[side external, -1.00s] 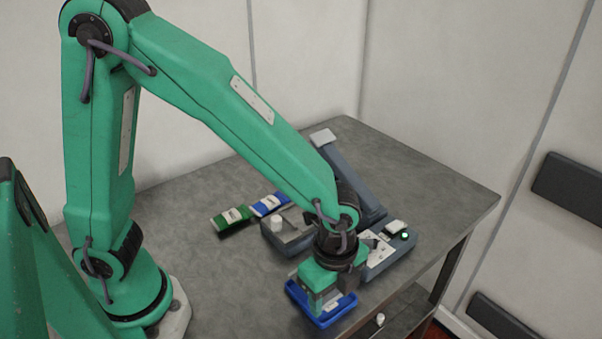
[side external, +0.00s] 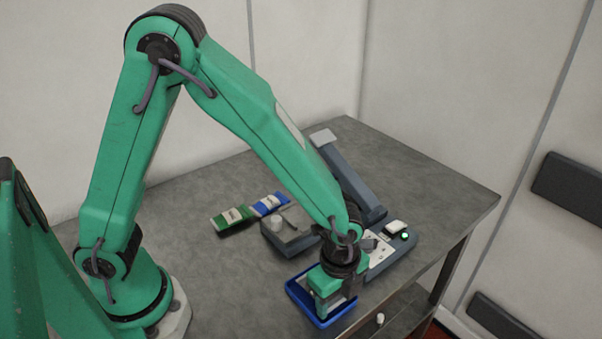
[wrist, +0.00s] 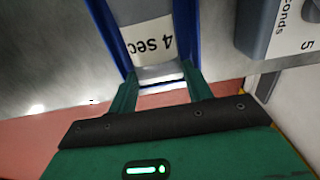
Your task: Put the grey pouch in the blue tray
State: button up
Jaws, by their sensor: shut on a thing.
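The blue tray (side external: 294,291) lies near the front edge of the grey table, below my gripper (side external: 335,302). In the wrist view, my gripper (wrist: 160,84) has its green fingers on either side of the grey pouch (wrist: 128,10). The pouch has a white label with dark print reading "4 sec". Blue tray walls (wrist: 109,38) run along both sides of the pouch. The pouch is low within the tray's outline; whether it touches the tray floor cannot be seen. In the side view, my gripper hides most of the pouch.
A green pouch (side external: 231,219) and a blue pouch (side external: 269,204) lie at the back left. The grey bagger with a slanted column (side external: 350,178) stands behind the tray. Its panel has a lit green button (side external: 404,236). The left of the table (side external: 205,275) is clear.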

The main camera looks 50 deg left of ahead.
jog(key=shift+f, duration=0.2)
jog(key=o, duration=0.8)
jog(key=shift+o, duration=0.2)
notch_tip(320, 180, up, 12)
dwell(0.4)
jog(key=shift+r, duration=0.1)
dwell(0.4)
